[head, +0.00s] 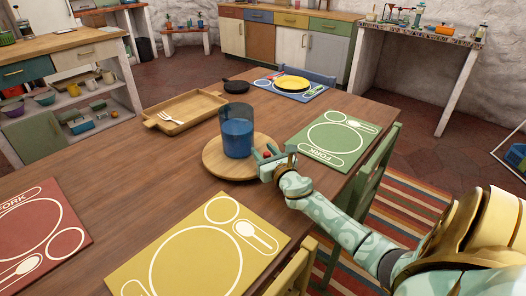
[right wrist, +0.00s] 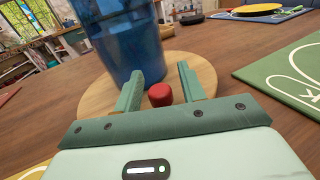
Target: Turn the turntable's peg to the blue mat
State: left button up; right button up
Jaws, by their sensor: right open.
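The turntable (head: 216,165) is a round wooden disc on the table; it also shows in the right wrist view (right wrist: 95,100). A tall blue see-through cup (head: 237,132) stands upright on it. The red peg (right wrist: 160,95) stands near the disc's edge on the near right side, toward the green mat. My right gripper (right wrist: 160,72) is open, its fingers on either side of the peg, with visible gaps. In the head view this gripper (head: 264,152) partly hides the peg. The blue mat (head: 286,91) lies at the table's far end. My left gripper is not in view.
The blue mat holds a yellow plate (head: 292,84). A green mat (head: 305,152) lies to the right, a yellow mat (head: 150,255) in front, a red mat (head: 70,210) to the left. A wooden tray (head: 190,112) with a fork and a black pan (head: 236,86) are behind the turntable.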

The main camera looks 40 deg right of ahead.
jog(key=shift+w, duration=0.1)
grip_shut()
jog(key=shift+d, duration=0.1)
